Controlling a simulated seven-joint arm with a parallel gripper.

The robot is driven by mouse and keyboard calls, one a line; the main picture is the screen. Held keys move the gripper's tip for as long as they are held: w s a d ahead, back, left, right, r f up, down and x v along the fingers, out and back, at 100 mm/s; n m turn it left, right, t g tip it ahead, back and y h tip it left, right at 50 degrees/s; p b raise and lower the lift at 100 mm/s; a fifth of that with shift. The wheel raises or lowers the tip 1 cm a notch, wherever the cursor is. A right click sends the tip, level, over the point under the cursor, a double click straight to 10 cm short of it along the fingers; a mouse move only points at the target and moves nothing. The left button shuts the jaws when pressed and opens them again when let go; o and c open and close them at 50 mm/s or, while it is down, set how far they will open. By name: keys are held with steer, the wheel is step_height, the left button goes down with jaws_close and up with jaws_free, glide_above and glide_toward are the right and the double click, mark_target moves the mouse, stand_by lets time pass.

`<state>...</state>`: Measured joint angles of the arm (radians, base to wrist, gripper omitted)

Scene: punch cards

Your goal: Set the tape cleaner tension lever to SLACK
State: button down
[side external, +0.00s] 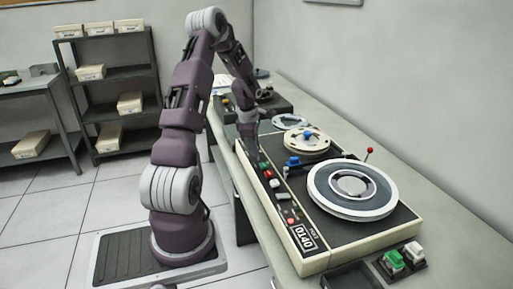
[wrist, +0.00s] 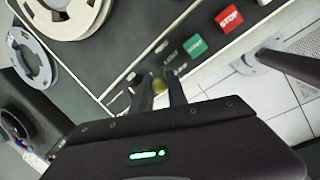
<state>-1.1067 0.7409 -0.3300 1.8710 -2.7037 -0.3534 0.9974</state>
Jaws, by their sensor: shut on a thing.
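The tape cleaner (side external: 322,258) is a cream and dark-grey machine on the bench in the side view, and its dark deck (wrist: 120,50) fills the upper wrist view. The tension lever appears as a small olive-yellow knob (wrist: 159,86) near the deck's edge. My gripper (wrist: 160,94) is shut on this knob, with one finger on each side. Small white labels lie around the knob, too small to read, so I cannot tell the lever's setting.
A green button (wrist: 195,46) and a red STOP button (wrist: 229,18) sit close to the gripper. A green and white switch box (side external: 403,260) stands at the front right.

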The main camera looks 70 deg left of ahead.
stand_by(0.4)
steer(key=c, duration=1.3)
jaws_free()
steer(key=w+g, duration=0.1)
steer(key=g, duration=0.1)
steer(key=w+g, duration=0.1)
steer(key=g, duration=0.1)
steer(key=shift+w, duration=0.15)
steer(key=shift+w+f+g, duration=0.15)
steer(key=shift+w+g, duration=0.4)
steer(key=shift+g, duration=0.65)
steer(key=w+a+r+m+t+y, duration=0.1)
steer(key=w+r+m+t+y, duration=0.15)
steer(key=w+r, duration=0.6)
steer(key=w+a+r+m+t+y, duration=0.15)
steer(key=w+r+y, duration=0.25)
steer(key=r, duration=0.9)
steer(key=w+d+r+m+t+y, duration=0.1)
steer(key=w+d+r+m+t, duration=0.1)
steer(key=r, duration=0.4)
steer(key=w+d+r+m+t+y, duration=0.1)
steer(key=w+d+r+m+t, duration=0.1)
steer(key=w+d+r+t, duration=0.3)
step_height(320, 180, up, 2)
steer(key=shift+w+d+r, duration=0.15)
steer(key=shift+w+d, duration=0.4)
steer(key=shift+d, duration=0.05)
